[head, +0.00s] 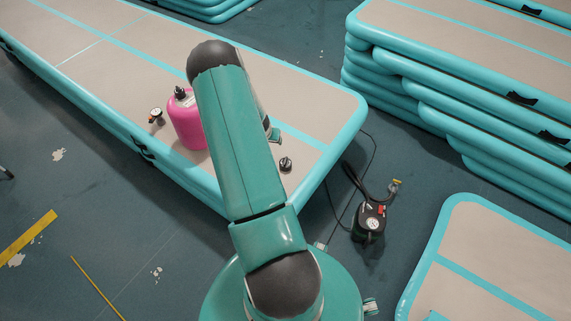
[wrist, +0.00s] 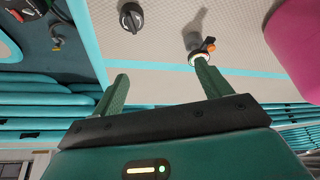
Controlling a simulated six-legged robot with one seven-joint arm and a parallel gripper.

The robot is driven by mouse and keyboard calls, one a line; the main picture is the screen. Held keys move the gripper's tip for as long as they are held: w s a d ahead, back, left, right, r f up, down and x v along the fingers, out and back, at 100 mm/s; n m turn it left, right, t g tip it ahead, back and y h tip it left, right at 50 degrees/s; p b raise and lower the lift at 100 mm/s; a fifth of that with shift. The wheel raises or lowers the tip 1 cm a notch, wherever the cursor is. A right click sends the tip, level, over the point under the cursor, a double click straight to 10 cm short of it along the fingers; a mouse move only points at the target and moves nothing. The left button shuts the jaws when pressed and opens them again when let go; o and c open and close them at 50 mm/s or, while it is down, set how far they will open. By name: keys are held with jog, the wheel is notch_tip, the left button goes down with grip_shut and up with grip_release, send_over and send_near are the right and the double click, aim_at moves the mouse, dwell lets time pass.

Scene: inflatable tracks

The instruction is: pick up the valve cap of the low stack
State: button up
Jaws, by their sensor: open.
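The low stack (head: 322,112) has a beige top with turquoise edges. A black knob-like cap (head: 286,163), seemingly the valve cap, sits on it near the front edge. In the wrist view the cap (wrist: 131,16) is at the top, left of centre, beyond the left finger. My gripper (wrist: 160,72) is open, with nothing between its fingers. In the head view my arm hides most of it; a small part shows at the arm's right side. A small black and orange fitting with a pale ring (wrist: 198,50) shows close by the right fingertip; I cannot tell whether they touch.
A pink bottle (head: 187,124) stands left of my arm, with a small gauge (head: 155,116) beside it. A pump (head: 369,221) with a hose is on the floor. A taller stack (head: 400,80) stands at the right; another mat (head: 470,210) lies front right.

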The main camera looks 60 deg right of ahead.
send_near(285, 161)
jog(key=shift+m, duration=0.4)
jog(key=x, duration=0.5)
jog(key=shift+w+f, duration=0.1)
jog(key=shift+f, duration=0.2)
jog(key=shift+x, duration=2.85)
jog(key=shift+c, duration=0.5)
jog(key=c, duration=0.8)
jog(key=shift+c, duration=0.2)
